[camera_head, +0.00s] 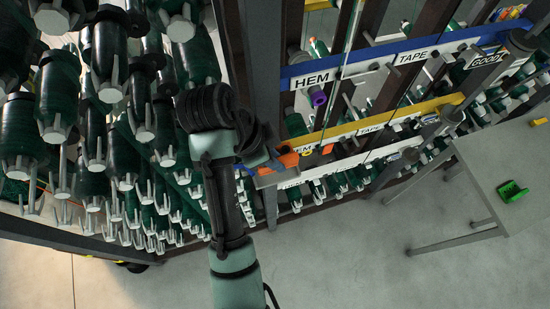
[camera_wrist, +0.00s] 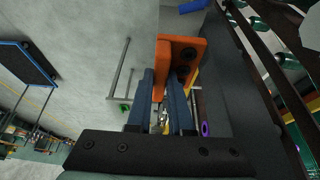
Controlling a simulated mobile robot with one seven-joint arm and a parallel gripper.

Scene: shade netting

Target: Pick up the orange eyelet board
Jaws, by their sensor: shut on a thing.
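The orange eyelet board (camera_wrist: 166,58) is in the wrist view, just beyond and between my fingertips. It has dark round eyelets on its face. My gripper (camera_wrist: 160,82) is shut on it, with one blue-grey finger at each side. In the head view the orange board (camera_head: 288,158) shows small at the end of my gripper (camera_head: 270,164), in front of the rack's lower rails. Part of the board is hidden by the fingers.
A rack with a blue rail (camera_head: 350,66) labelled HEM and TAPE and a yellow rail (camera_head: 390,116) stands close behind my gripper. Rolls of green netting (camera_head: 60,90) hang at left. A grey table (camera_head: 505,165) with a green item (camera_head: 512,191) stands right. Floor at lower centre is clear.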

